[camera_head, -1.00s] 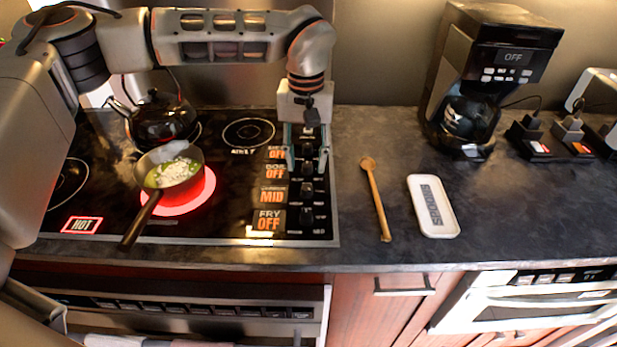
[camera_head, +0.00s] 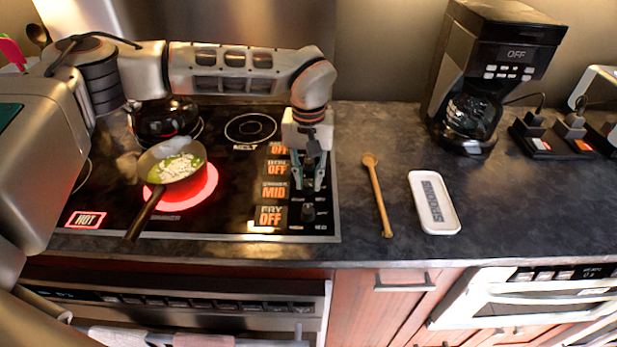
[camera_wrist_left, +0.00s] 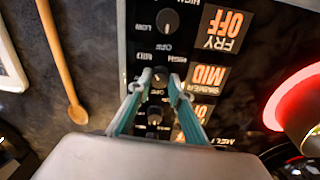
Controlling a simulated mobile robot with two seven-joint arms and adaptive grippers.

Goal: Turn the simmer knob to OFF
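The simmer display (camera_head: 274,191) on the black stove reads MID; it also shows in the left wrist view (camera_wrist_left: 207,76). The simmer knob (camera_wrist_left: 159,80) sits in the knob column to its side. My left gripper (camera_head: 308,184) points down over that column. In the left wrist view its fingertips (camera_wrist_left: 160,84) stand on either side of the simmer knob, with small gaps visible; firm contact cannot be made out. In the head view the fingers mostly hide this knob. My right gripper is in neither view.
The fry knob (camera_head: 308,211) is just nearer the front edge, beside a display reading FRY OFF (camera_head: 270,216). A pan (camera_head: 160,185) sits on a glowing red burner, with a dark kettle (camera_head: 166,120) behind. A wooden spoon (camera_head: 378,195) and white spoon rest (camera_head: 434,203) lie right.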

